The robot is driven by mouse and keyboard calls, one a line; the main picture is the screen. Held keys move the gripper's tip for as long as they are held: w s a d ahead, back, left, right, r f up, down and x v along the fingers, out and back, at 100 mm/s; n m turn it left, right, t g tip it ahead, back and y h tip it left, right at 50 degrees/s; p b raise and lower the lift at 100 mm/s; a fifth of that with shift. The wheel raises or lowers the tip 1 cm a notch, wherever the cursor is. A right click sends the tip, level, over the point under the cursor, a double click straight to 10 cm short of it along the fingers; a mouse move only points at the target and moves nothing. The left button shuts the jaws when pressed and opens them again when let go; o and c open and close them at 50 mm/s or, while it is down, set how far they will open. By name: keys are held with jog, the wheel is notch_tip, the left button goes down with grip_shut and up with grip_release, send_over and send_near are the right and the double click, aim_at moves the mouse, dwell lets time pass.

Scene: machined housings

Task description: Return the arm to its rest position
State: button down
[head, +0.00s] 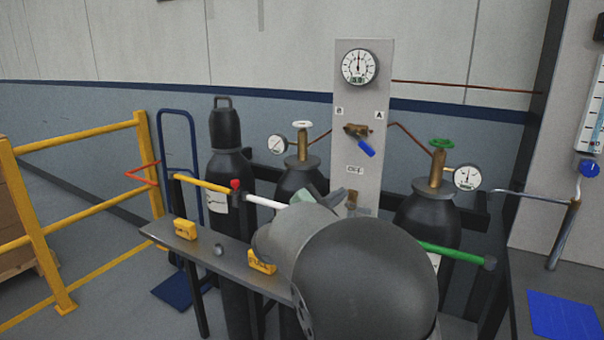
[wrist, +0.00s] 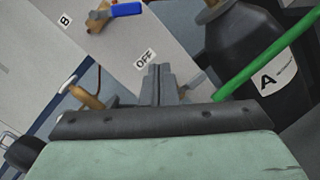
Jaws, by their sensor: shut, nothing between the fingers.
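My gripper (wrist: 158,85) shows in the wrist view with its two fingers together, empty. It is in front of the grey panel (wrist: 175,35), close to the OFF label as seen there. In the head view my arm covers the middle foreground and hides most of the gripper. The panel (head: 361,100) carries a round gauge (head: 359,67) and a valve with a blue handle (head: 365,147), pointing down to the right. The blue handle also shows in the wrist view (wrist: 127,10).
Black gas cylinders (head: 228,160) stand behind my arm, and one with a green handwheel (head: 441,143) is at right. A narrow bench (head: 205,245) holds yellow blocks. A yellow railing (head: 75,137) is at left. A green bar (head: 450,251) crosses the right cylinder.

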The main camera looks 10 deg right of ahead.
jog(key=s+d+f+m+g+y+p, duration=0.2)
jog(key=s+d+m+g, duration=0.1)
jog(key=s, duration=0.4)
jog(key=s+d+f+m+g+y+p, duration=0.1)
jog(key=s+d+f+m+g+y, duration=0.1)
jog(key=s+d+f+m+g, duration=0.3)
jog(key=s+d+m+g+y+p, duration=0.1)
jog(key=s+m+g+p, duration=0.1)
jog(key=s, duration=0.6)
jog(key=s+a+f+m+g+y+p, duration=0.1)
jog(key=s+a+m+y, duration=0.3)
jog(key=s, duration=0.4)
jog(key=s+a+f+m+g+y+p, duration=0.1)
jog(key=s+a+f+m+y+p, duration=0.1)
jog(key=s+a, duration=0.5)
jog(key=s+m+y+p, duration=0.1)
jog(key=m+y, duration=0.1)
jog(key=y, duration=0.1)
jog(key=shift+s+a+f, duration=0.15)
jog(key=shift+s+f, duration=0.1)
jog(key=shift+f, duration=0.05)
